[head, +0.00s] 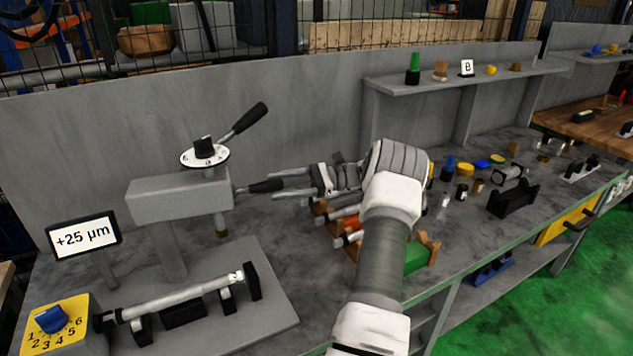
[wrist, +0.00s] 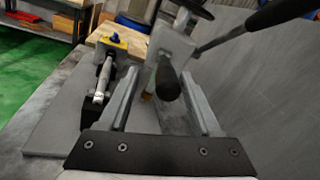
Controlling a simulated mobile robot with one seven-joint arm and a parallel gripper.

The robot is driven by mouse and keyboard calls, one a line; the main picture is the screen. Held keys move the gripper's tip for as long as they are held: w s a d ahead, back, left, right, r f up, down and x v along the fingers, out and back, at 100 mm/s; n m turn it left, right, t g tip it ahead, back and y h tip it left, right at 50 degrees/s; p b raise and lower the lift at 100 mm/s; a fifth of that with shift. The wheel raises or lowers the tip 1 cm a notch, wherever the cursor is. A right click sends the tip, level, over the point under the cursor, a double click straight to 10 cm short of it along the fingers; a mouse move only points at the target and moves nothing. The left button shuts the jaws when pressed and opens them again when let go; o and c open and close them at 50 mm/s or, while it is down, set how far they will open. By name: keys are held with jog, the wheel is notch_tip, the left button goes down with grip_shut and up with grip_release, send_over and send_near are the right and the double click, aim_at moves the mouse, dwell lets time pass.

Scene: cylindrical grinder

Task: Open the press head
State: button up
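The press head (head: 180,199) is a grey block on a post over a grey base plate; it also shows in the wrist view (wrist: 172,45). A short black handle (head: 262,186) sticks out of its right side. A longer lever with a black grip (head: 249,118) rises from the white dial (head: 205,157) on top. My gripper (head: 276,185) is at the right of the head, pointing at the short handle. In the wrist view the fingers (wrist: 161,76) are apart, with the handle end (wrist: 168,82) between them in the picture. I cannot tell whether they touch it.
A shaft (head: 178,299) lies on supports below the head, with a "+25 µm" display (head: 83,238) and a yellow box with a blue knob (head: 55,322) at left. Several parts lie in a rack (head: 352,232) under my arm. A grey wall (head: 90,130) stands behind.

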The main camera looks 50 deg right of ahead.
jog(key=v, duration=1.1)
jog(key=shift+b, duration=0.3)
jog(key=shift+a, duration=0.1)
